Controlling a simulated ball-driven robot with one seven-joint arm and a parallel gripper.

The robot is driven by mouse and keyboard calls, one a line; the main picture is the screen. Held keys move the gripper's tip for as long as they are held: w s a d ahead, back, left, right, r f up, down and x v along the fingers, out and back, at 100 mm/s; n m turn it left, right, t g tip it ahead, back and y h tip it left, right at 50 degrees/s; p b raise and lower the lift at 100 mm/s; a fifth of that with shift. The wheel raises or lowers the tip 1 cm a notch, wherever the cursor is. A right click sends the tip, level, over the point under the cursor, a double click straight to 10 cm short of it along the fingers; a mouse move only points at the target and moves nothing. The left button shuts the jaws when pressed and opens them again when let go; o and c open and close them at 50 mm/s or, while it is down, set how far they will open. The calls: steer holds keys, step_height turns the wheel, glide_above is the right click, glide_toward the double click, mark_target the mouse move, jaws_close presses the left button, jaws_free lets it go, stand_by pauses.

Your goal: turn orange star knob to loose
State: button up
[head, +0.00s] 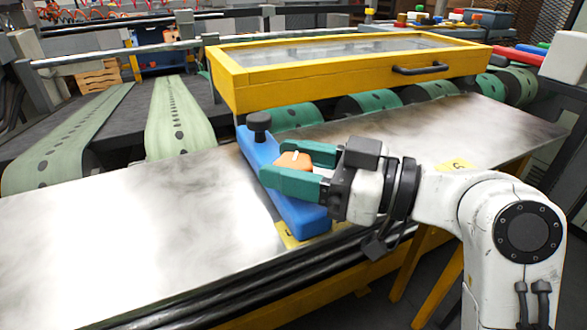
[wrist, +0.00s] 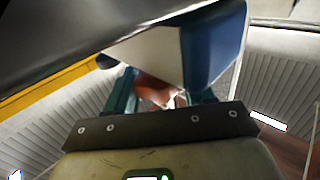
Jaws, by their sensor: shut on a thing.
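The orange star knob (head: 295,159) sits on top of a blue block (head: 262,160) on the metal table, with a pale line across its top. My gripper (head: 290,168) comes in from the right, its green fingers shut on the knob, one on the far side and one on the near side. In the wrist view the orange knob (wrist: 158,90) shows between the fingers, partly hidden by the gripper's dark bar. The blue block (wrist: 212,45) also shows there, beyond the fingers.
A black knob (head: 259,122) stands on the far end of the blue block. A yellow-framed clear cover (head: 340,55) with a black handle is close behind. Green perforated belts (head: 180,115) lie at the back left. The metal table (head: 130,230) is bare to the left.

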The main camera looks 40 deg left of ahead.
stand_by(0.3)
steer(key=o, duration=0.9)
steer(key=shift+o, duration=0.2)
steer(key=v, duration=1.1)
steer(key=shift+b, duration=0.4)
steer(key=shift+a+f, duration=0.1)
steer(key=shift+a, duration=0.05)
